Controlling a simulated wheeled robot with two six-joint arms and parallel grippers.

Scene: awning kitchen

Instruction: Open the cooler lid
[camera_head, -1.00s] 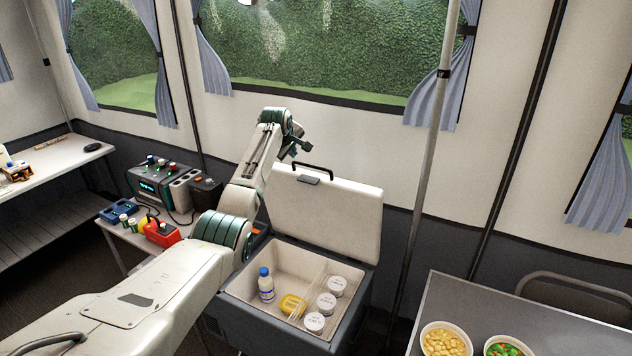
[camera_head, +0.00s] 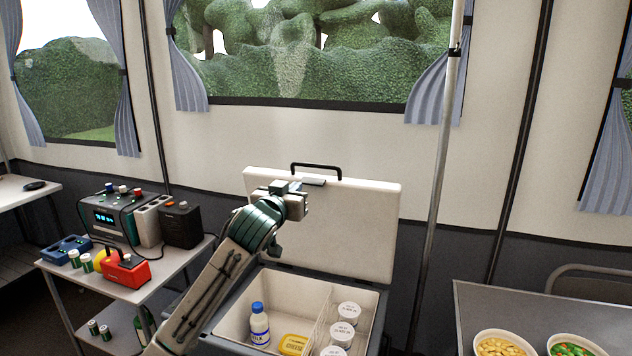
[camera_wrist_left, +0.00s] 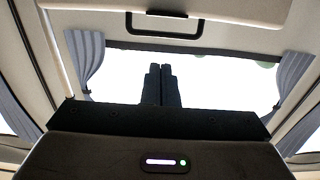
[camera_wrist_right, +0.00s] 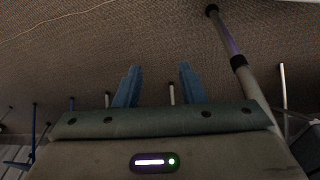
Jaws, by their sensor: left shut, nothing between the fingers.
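The cooler (camera_head: 287,287) stands open, showing a pale inside. Its white lid (camera_head: 360,222) stands upright at the back, with a black handle (camera_head: 317,166) on its top edge. My left gripper (camera_head: 283,187) is at the lid's upper left, in front of it in the head view; its fingertips are hard to make out there. In the left wrist view the left gripper (camera_wrist_left: 161,68) has its dark fingers together and empty. The handle (camera_wrist_left: 165,25) shows apart from the fingers. In the right wrist view my right gripper (camera_wrist_right: 158,70) is open and empty above the floor.
Inside the cooler are a milk bottle (camera_head: 260,325), a yellow container (camera_head: 294,345) and white-lidded jars (camera_head: 349,312). A side table (camera_head: 160,285) with a red box (camera_head: 127,270) stands left. A grey table (camera_head: 540,310) with bowls is right. A pole (camera_head: 434,200) rises behind.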

